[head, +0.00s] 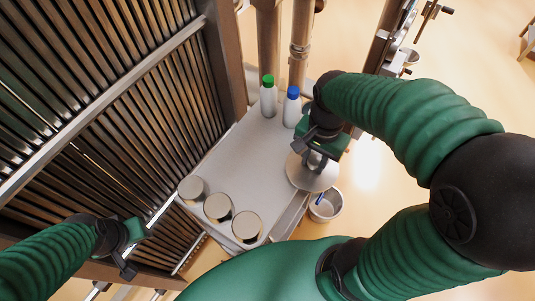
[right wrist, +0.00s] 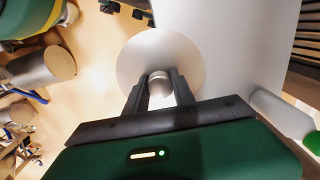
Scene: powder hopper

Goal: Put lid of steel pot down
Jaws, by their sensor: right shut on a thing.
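The steel pot's lid (head: 308,176) is a round metal disc at the right edge of the light table (head: 235,162) in the head view. My right gripper (head: 315,163) is above it. In the right wrist view the two fingers of my right gripper (right wrist: 160,86) are shut on the knob of the lid (right wrist: 150,52). The lid overlaps the table edge there; I cannot tell whether it touches the table. A small steel pot (head: 326,206) with something blue at it stands below and right of the lid. My left gripper (head: 130,250) is empty with its fingers apart, at lower left.
Three round metal-topped containers (head: 218,207) stand along the table's near edge. A green-capped bottle (head: 268,97) and a blue-capped bottle (head: 291,107) stand at the far end. A slatted rack (head: 110,100) borders the left. The table's middle is clear.

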